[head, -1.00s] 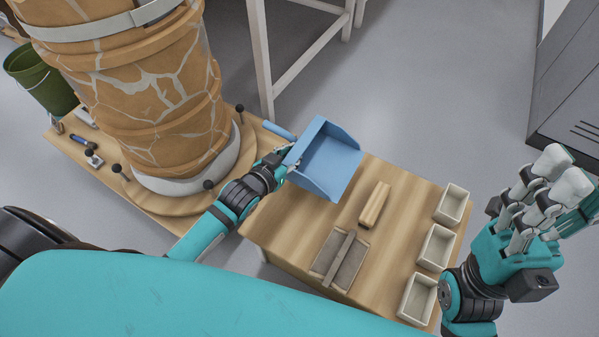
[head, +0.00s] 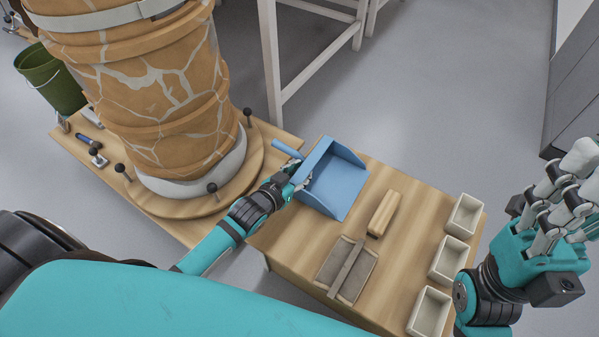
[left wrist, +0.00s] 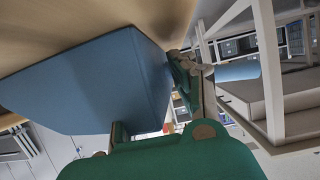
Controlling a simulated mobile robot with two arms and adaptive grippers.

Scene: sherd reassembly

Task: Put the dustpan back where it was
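The blue dustpan (head: 338,185) is at the back left of the small wooden table, its open tray facing up. Its handle (head: 287,149) points to the upper left, past the table's edge. My left gripper (head: 296,181) is at the handle end of the tray and appears shut on the dustpan. In the left wrist view, the tray (left wrist: 95,85) fills the left, and the fingers (left wrist: 193,82) lie between it and the handle (left wrist: 237,70). I cannot tell whether the tray touches the tabletop. My right gripper (head: 560,195) is open and empty at the right.
A large cracked vessel (head: 160,95) stands on a turntable at the left, with a green bucket (head: 50,82) behind.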

